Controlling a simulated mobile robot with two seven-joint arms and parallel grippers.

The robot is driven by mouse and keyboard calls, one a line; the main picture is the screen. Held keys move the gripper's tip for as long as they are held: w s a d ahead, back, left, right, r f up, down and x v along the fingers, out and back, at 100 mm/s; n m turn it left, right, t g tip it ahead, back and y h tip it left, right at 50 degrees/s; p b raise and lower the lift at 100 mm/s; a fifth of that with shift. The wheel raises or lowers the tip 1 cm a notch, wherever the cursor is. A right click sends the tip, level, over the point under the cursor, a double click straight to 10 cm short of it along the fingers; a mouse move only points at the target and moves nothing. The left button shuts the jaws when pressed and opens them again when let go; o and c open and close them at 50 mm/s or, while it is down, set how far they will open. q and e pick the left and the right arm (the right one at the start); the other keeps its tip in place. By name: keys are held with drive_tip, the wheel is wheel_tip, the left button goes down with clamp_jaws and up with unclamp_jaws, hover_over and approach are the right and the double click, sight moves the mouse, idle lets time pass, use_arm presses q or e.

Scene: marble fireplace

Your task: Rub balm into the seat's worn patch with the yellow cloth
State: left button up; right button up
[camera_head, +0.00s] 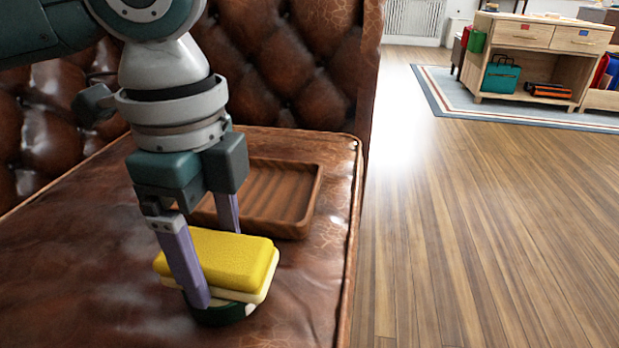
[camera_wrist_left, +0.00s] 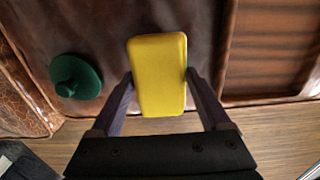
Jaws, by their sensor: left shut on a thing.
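My left gripper (camera_head: 222,262) is shut on the yellow cloth (camera_head: 225,256), a thick pad with a paler cream underside. It also shows between my fingers in the left wrist view (camera_wrist_left: 158,75). The cloth is directly over a dark green round tin (camera_head: 222,314); the tin's top is hidden, and I cannot tell whether they touch. A green knobbed lid (camera_wrist_left: 76,76) lies on the seat beside the cloth in the wrist view. The brown leather seat (camera_head: 85,265) spreads below. I cannot pick out a distinct worn patch. My right gripper is not in view.
A ribbed wooden tray (camera_head: 312,205) lies on the seat behind the gripper. The tufted backrest (camera_head: 285,45) and side rise at the back. The seat's edge drops to open wooden floor (camera_head: 470,240) at right. A wooden cabinet (camera_head: 540,55) stands far off.

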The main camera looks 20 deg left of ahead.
sight(213, 248)
use_arm(q)
drive_tip(key=shift+a+f+p, duration=0.1)
drive_tip(key=shift+f+p, duration=0.1)
drive_tip(key=shift+p, duration=0.45)
idle(1.9)
wheel_tip(213, 248, up, 8)
drive_tip(key=p, duration=1)
drive_tip(key=shift+f, duration=0.35)
idle(0.3)
